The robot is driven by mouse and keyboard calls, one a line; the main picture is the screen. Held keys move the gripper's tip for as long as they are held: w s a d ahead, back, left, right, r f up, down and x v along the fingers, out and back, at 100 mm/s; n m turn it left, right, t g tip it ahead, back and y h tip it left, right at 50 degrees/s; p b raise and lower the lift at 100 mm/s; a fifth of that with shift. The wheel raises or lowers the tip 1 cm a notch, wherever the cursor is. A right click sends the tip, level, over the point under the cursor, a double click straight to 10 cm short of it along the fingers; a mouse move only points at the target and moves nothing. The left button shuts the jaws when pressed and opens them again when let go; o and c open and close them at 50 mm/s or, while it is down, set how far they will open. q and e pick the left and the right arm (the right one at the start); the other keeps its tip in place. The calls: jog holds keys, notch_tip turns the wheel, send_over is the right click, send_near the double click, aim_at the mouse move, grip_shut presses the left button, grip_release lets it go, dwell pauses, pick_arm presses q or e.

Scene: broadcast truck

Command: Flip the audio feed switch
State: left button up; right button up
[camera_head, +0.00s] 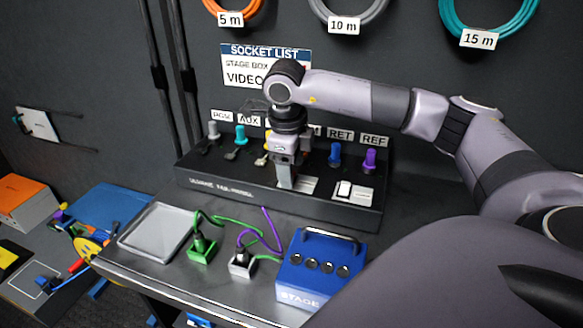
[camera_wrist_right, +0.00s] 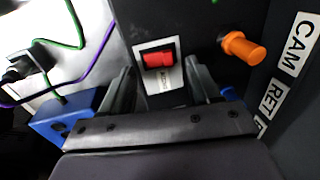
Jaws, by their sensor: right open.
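A red rocker switch (camera_wrist_right: 160,59) on a pale plate shows in the right wrist view; the small lettering on its plate is hard to read. My right gripper (camera_wrist_right: 160,70) is open, with one finger on each side of the switch plate and nothing held. In the head view my right gripper (camera_head: 287,182) points down at the front of the black sloped panel (camera_head: 230,190) and hides the red switch. A second, white rocker switch (camera_head: 344,188) sits to its right on the panel. My left gripper is not in view.
Coloured connectors, including a blue one (camera_head: 335,155) and a purple one (camera_head: 370,159), stand along the panel's back. An orange one (camera_wrist_right: 243,47) is close to the gripper. A blue stage box (camera_head: 310,290), cables and a grey tray (camera_head: 157,230) lie in front.

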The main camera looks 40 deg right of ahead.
notch_tip(320, 180, up, 6)
jog(key=a, duration=0.1)
jog(key=shift+s, duration=0.3)
jog(key=shift+r, duration=0.1)
